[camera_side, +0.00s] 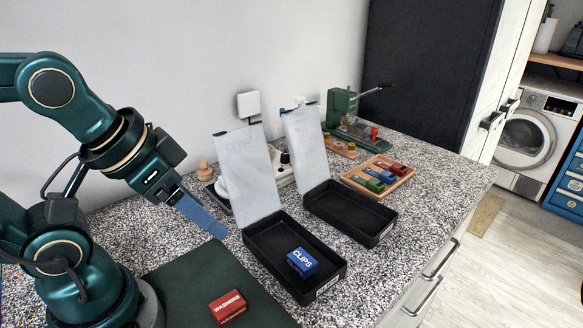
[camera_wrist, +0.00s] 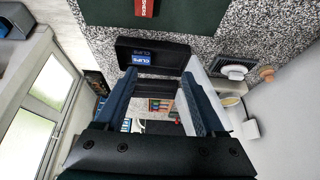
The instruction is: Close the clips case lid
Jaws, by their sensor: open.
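The clips case (camera_side: 328,284) is an open black box on the counter with a blue block labelled CLIPS (camera_side: 303,262) inside. Its pale translucent lid (camera_side: 248,178) stands up, leaning back slightly, from the far-left edge. My gripper (camera_side: 219,230) is left of the lid, above the counter, pointing down and right; it appears apart from the lid. In the wrist view my gripper (camera_wrist: 158,73) has its two fingers spread with nothing held between them. The clips case (camera_wrist: 173,56) and blue block (camera_wrist: 140,58) show beyond the fingertips; the lid is partly hidden by the right finger.
A second open black case (camera_side: 375,231), empty, with a raised lid (camera_side: 306,150), stands just behind. A red WASHERS block (camera_side: 228,306) lies on a dark green mat (camera_side: 180,280) in front. A wooden tray (camera_side: 402,187) of coloured blocks and a green press (camera_side: 341,105) stand farther back.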

